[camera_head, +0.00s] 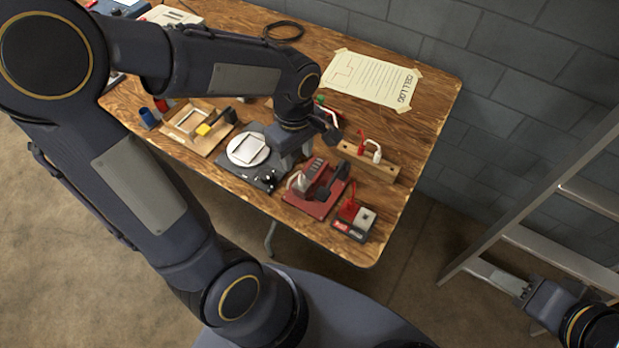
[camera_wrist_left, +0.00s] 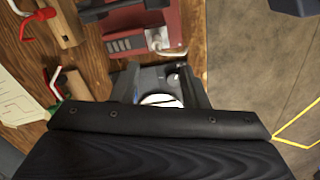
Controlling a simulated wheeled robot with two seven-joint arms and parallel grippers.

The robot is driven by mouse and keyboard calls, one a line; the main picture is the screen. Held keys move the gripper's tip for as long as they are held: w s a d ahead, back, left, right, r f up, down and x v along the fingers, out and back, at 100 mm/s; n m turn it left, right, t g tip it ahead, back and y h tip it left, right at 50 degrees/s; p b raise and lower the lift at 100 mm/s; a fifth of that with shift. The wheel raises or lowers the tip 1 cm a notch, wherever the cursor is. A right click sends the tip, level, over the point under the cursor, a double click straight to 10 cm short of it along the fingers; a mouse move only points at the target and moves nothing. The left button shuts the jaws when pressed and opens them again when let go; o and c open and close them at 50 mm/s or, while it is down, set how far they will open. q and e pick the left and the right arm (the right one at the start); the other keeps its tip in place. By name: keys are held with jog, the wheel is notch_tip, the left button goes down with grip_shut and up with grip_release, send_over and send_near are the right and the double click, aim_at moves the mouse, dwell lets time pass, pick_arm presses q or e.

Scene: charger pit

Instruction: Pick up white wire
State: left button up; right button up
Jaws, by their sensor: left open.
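A white wire (camera_head: 376,152) stands beside a red wire (camera_head: 361,140) on a wooden block (camera_head: 383,172) at the right part of the table. In the left wrist view, the block (camera_wrist_left: 68,22) is at the top left, with the white wire (camera_wrist_left: 18,8) at its edge. My left gripper (camera_head: 310,149) is open and empty over the table, left of the block and apart from it. Its fingers (camera_wrist_left: 160,82) also show in the left wrist view. My right gripper (camera_head: 524,291) is far right, off the table; its jaw opening is too small to tell.
A red device (camera_head: 312,205) with a pale curved part stands before the block. A small red-and-black box (camera_head: 353,232) is near the table's front corner. A round white plate (camera_head: 246,151) lies left of my left gripper. A paper sheet (camera_head: 370,80) lies behind; a ladder (camera_head: 548,200) stands right.

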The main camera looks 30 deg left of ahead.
aim_at(302, 177)
pick_arm(q)
jog(key=f, duration=0.7)
jog(key=shift+w+d+f, duration=0.15)
jog(key=shift+d+f, duration=0.2)
jog(key=shift+f, duration=0.05)
jog(key=shift+c, duration=0.3)
grip_shut()
